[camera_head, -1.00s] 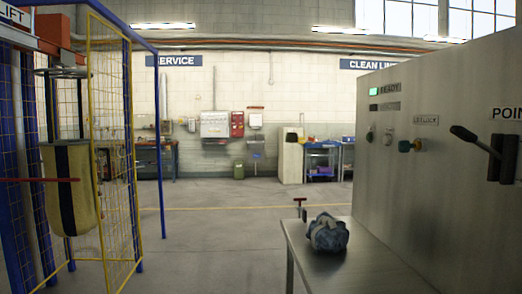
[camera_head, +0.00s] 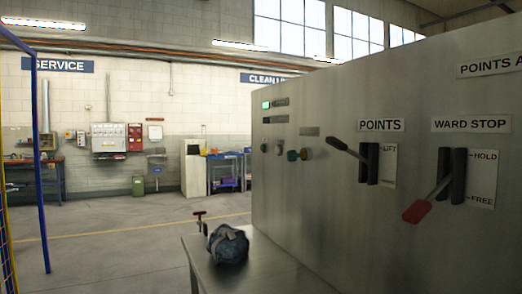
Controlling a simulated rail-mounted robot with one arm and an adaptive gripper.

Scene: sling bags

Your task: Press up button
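A large grey metal control panel (camera_head: 330,200) fills the right side. Two small knobs or switches (camera_head: 279,147) sit further left on the panel. A green lamp (camera_head: 266,105) is lit above them. No button can be read as "up" from here. My gripper is not in view.
A points lever (camera_head: 350,150) and a red-handled ward stop lever (camera_head: 420,208) jut from the panel. A metal bench (camera_head: 205,268) below holds a dark blue bundle (camera_head: 228,245). The floor (camera_head: 110,245) at left is open. A blue post (camera_head: 41,165) stands far left.

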